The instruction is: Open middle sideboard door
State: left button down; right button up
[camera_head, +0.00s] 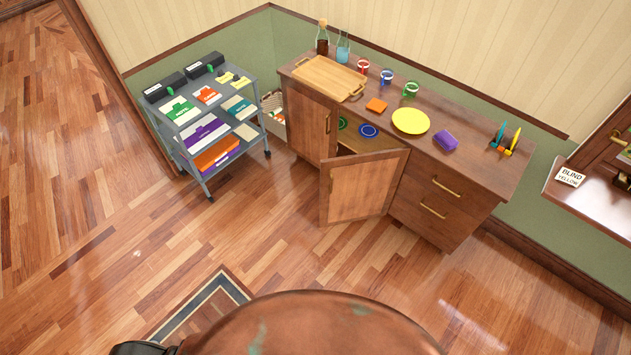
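The wooden sideboard (470,180) stands against the back wall. Its middle door (362,188) is swung out wide, hinged on its right side, with its free edge out over the floor. Behind the door, a shelf (375,143) holds a blue plate (368,130) and a green plate (342,123), partly hidden. The left door (311,118) is shut. Two drawers with brass handles on the right are shut. Neither of my grippers can be made out.
A grey cart (207,178) with folders stands left of the sideboard. The sideboard top carries a tray (327,77), mugs, a yellow plate (411,121) and other small items. A rug (208,305) lies below. A large rounded brown surface blocks the bottom centre. Floor before the door is clear.

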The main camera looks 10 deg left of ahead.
aim_at(361, 187)
jog(key=z, duration=0.35)
jog(key=k, duration=0.2)
jog(key=u, duration=1)
jog(key=i, duration=0.65)
jog(key=z, duration=0.65)
jog(key=i, duration=0.4)
jog(key=z, duration=0.45)
